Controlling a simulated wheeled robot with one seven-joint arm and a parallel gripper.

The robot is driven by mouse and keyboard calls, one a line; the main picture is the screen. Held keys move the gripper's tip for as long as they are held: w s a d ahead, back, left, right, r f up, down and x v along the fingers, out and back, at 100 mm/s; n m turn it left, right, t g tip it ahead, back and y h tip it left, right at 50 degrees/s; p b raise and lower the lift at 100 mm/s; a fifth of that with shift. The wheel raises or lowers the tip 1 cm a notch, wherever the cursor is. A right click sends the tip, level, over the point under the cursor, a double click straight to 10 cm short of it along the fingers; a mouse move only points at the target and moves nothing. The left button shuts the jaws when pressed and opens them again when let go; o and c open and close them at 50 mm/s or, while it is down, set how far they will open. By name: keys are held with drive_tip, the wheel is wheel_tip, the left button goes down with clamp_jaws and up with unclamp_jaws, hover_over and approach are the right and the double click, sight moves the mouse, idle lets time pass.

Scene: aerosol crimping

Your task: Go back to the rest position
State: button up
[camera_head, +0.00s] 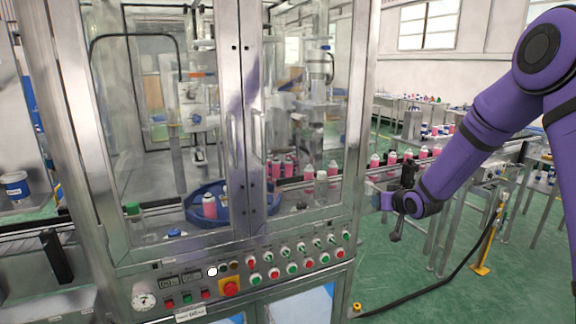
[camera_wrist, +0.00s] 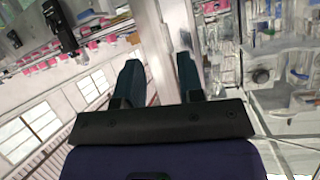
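My purple arm comes in from the right in the head view. My gripper (camera_head: 378,199) is at the right edge of the crimping machine (camera_head: 358,130), close to its metal corner post; I cannot tell whether it touches. In the wrist view my gripper (camera_wrist: 158,72) shows two dark teal fingers standing apart with nothing held between them. The machine's pale metal post (camera_wrist: 157,45) shows behind the gap.
Below the glass doors is a control panel (camera_head: 240,268) with a red emergency stop (camera_head: 230,287). A conveyor with pink cans (camera_head: 392,158) runs behind my arm. A black cable (camera_head: 430,290) and yellow floor stand (camera_head: 481,269) are on the green floor.

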drive_tip(key=s+d+r+g+h, duration=0.2)
drive_tip(key=s+r+g+h, duration=0.15)
drive_tip(key=s+r, duration=1.65)
drive_tip(key=s+a+r+m+g, duration=0.1)
drive_tip(key=s+g, duration=0.2)
drive_tip(key=s, duration=2.5)
drive_tip(key=shift+r+m, duration=0.25)
drive_tip(key=shift+m, duration=0.05)
drive_tip(key=shift+w+g, duration=0.1)
drive_tip(key=shift+g, duration=0.15)
